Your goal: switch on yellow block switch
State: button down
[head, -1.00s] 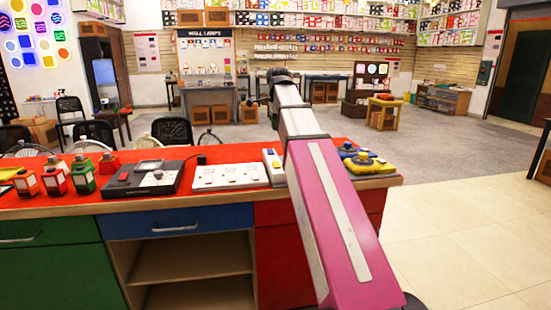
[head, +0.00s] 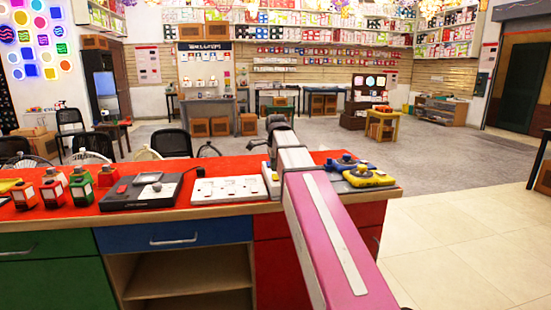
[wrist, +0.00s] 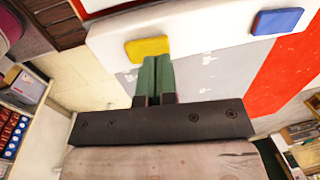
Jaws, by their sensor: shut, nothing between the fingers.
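In the wrist view a yellow block (wrist: 147,48) sits on a white panel (wrist: 210,38), with a blue block (wrist: 278,20) further right on the same panel. My gripper (wrist: 157,60) has green fingers, shut together and empty. Its tips are just below the yellow block in the picture; I cannot tell whether they touch it. In the head view my arm reaches over the counter and hides part of its top. My fingers cannot be made out there.
The red counter (head: 235,166) carries a black console (head: 140,191), a white switch plate (head: 228,189) and several small coloured switch boxes at left. A yellow device with a blue knob (head: 368,178) sits right of my arm. Open floor lies beyond.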

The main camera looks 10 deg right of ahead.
aim_at(276, 179)
jog(key=shift+w+f, duration=0.15)
jog(key=shift+f, duration=0.75)
jog(key=shift+f, duration=0.2)
jog(key=shift+s+r, duration=0.15)
jog(key=shift+s, duration=0.6)
jog(key=shift+r, duration=0.15)
notch_tip(276, 179, up, 10)
jog(key=s, duration=0.1)
jog(key=shift+s+r, duration=0.25)
dwell(0.4)
